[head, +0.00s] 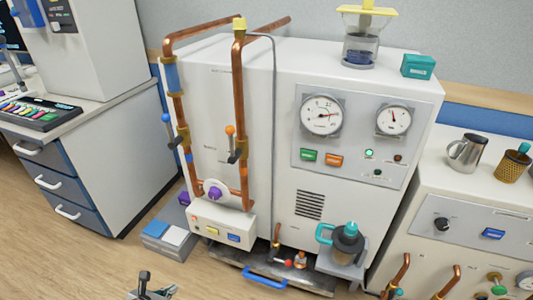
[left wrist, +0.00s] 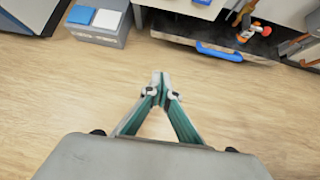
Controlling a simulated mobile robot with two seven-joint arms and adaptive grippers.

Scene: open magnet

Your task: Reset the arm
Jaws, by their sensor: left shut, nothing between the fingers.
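My left gripper (head: 150,293) shows at the bottom edge of the head view, low in front of the white machine (head: 290,110). In the left wrist view my left gripper (left wrist: 159,80) has its fingertips together over bare wood floor, with nothing between them. It touches nothing. The machine carries two gauges, copper pipes and coloured buttons on its front. My right gripper is in neither view.
A grey box (head: 168,240) with blue and white tops stands on the floor left of the machine. A low dark tray (head: 235,258) with a blue handle (head: 264,278) juts from the machine's base. A drawer cabinet (head: 85,165) is at left. The floor around my left gripper is clear.

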